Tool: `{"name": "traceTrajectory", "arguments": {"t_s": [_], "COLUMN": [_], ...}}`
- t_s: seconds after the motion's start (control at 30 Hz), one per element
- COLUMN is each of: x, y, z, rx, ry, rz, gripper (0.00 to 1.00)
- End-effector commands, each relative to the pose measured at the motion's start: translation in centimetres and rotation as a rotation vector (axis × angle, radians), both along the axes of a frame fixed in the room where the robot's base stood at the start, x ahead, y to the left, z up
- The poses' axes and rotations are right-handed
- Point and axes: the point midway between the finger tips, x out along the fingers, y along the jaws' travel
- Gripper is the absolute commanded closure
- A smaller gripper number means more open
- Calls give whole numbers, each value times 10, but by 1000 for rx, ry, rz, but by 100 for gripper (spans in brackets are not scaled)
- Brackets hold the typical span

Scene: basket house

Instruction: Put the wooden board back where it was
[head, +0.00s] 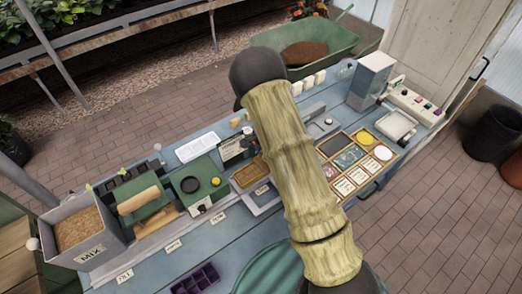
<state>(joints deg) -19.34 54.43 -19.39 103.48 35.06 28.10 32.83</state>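My arm (285,160) crosses the middle of the head view from the bottom up to a dark joint. My gripper is not visible, so I cannot see what it holds. No piece is clearly recognisable as the wooden board. A light wooden piece (157,222) lies below the tan roller (138,201) on the left of the blue workbench (232,246). A small tan tray-like piece (250,172) sits just left of my arm. The part of the bench behind my arm is hidden.
The bench also holds a grey MIX bin (87,255), a green machine (198,184), a purple cell tray (195,279), a divided sample tray (350,160) and a grey upright box (371,80). A green wheelbarrow (325,48) stands behind.

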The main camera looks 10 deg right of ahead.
Motion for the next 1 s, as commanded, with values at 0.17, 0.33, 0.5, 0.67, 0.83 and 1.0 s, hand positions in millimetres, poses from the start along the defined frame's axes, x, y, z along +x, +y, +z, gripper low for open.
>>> {"name": "traceTrajectory", "arguments": {"t_s": [0.17,0.33,0.5,0.67,0.83,1.0], "x": [-3,-7,-11,-14,-14,-14], "y": [-14,-27,-39,-47,-50,-49], "z": [-12,-19,-27,-31,-30,-30], "rx": [0,-1,0,0,-1,-1], "ry": [0,0,-1,-1,-1,-1], "rz": [259,513,763,933,994,994], "gripper": [46,46,46,46,46,46]}}
